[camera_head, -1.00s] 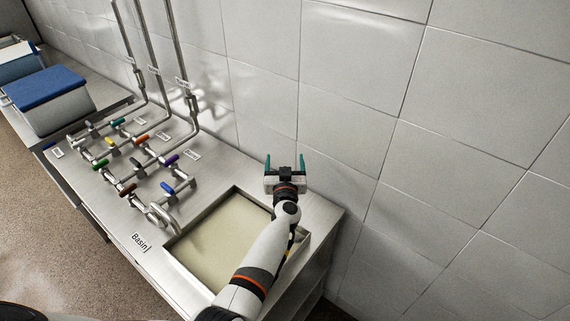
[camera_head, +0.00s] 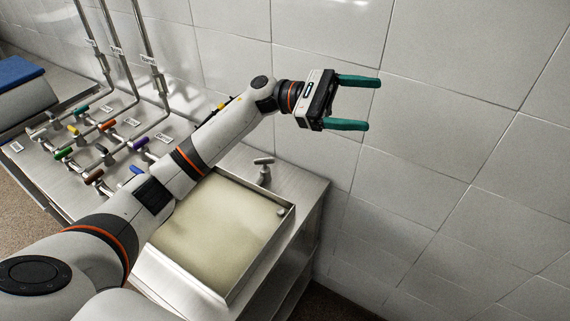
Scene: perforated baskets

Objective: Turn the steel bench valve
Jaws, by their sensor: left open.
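A small steel valve (camera_head: 263,167) with a grey bar handle stands on the steel bench, at the back edge of the basin (camera_head: 215,235). My left gripper (camera_head: 372,103) is open and empty, in front of the tiled wall, up and to the right of the steel valve. Its two green fingers point right, away from the valve. My left arm crosses above the bench and hides part of the basin's left side and part of the pipework. My right gripper is not in view.
Several valves with coloured handles, such as a purple one (camera_head: 138,143) and a yellow one (camera_head: 73,130), sit on pipes at the left. A blue-lidded box (camera_head: 22,72) stands far left. The tiled wall (camera_head: 440,170) bounds the bench behind.

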